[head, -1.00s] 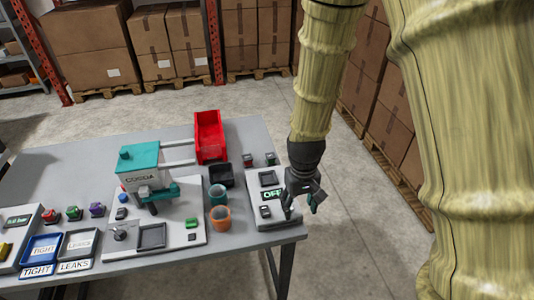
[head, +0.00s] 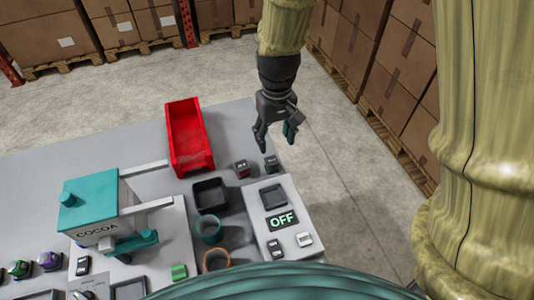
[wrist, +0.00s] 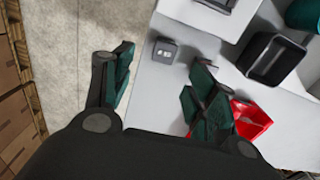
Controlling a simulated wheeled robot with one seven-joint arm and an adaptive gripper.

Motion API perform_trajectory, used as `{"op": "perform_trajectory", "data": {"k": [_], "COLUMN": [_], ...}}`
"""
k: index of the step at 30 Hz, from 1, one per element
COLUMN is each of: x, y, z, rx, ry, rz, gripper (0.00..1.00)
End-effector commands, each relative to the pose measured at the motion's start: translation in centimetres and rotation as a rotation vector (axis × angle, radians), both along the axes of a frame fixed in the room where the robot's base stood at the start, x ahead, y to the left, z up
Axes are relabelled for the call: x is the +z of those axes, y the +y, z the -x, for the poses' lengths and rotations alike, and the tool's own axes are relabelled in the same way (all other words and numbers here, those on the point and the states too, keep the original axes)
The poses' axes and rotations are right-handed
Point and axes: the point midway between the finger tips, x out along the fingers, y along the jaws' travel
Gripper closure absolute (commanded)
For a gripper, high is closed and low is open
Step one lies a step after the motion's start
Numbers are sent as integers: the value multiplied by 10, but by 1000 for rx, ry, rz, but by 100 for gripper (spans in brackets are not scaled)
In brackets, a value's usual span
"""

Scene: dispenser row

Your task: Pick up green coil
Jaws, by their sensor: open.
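A similar red-marked block (head: 242,169) stands just left of the coil. A red bin (head: 188,140), a black tray (head: 210,195), the OFF box (head: 281,216) and a teal cup (head: 208,229) are close by. The cocoa dispenser (head: 100,212) is further left. Open floor lies to the right.

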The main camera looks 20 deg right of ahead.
Motion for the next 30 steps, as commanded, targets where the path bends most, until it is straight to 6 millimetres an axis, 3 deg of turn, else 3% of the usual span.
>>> {"op": "perform_trajectory", "data": {"k": [12,20,30], "x": [-50,-57,-86], "y": [1,0,4], "z": [-15,-13,-20], "rx": [0,-2,-2], "ry": [18,16,20], "rz": [-1,0,1], "gripper": [43,43,43]}}
